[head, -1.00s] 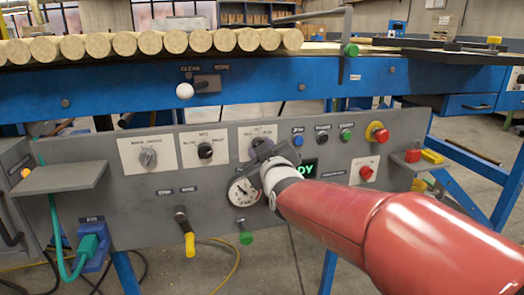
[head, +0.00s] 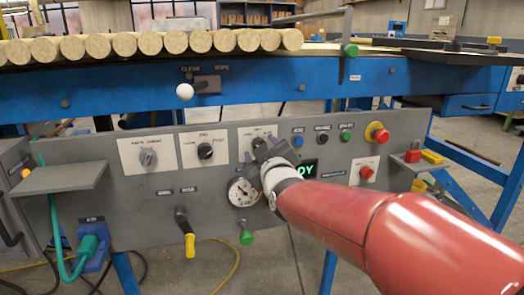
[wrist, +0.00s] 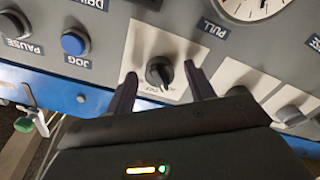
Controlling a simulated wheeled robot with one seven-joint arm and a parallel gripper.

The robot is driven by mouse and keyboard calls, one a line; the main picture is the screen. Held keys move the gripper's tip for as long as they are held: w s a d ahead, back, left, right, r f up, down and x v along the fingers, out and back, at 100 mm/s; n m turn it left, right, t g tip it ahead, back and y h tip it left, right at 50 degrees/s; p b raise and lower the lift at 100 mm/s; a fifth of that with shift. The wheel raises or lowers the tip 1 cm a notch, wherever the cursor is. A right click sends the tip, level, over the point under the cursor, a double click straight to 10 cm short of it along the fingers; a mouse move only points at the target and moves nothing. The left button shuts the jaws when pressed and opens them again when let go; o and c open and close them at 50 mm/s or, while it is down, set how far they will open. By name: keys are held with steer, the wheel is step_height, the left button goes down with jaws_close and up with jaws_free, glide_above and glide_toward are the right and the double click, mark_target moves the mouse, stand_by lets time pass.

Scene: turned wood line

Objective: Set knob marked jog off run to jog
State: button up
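The jog off run knob is a small black rotary knob (wrist: 159,72) on a white plate. In the wrist view it stands between the two dark fingers of my gripper (wrist: 161,75), with a gap on both sides. In the head view my gripper (head: 268,152) is at the panel and covers part of the knob's white plate (head: 244,135). The gripper is open and the fingers do not visibly touch the knob. The knob's ridge runs nearly up and down in the wrist view; its exact setting is too small to read.
A blue jog button (head: 298,141) and other buttons sit right of the knob, with a red emergency button (head: 377,134) beyond. Two more knobs, one grey (head: 148,157) and one black (head: 205,151), are to the left. A round gauge (head: 242,192) is just below.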

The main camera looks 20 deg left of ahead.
steer(key=v, duration=0.8)
steer(key=shift+a, duration=0.1)
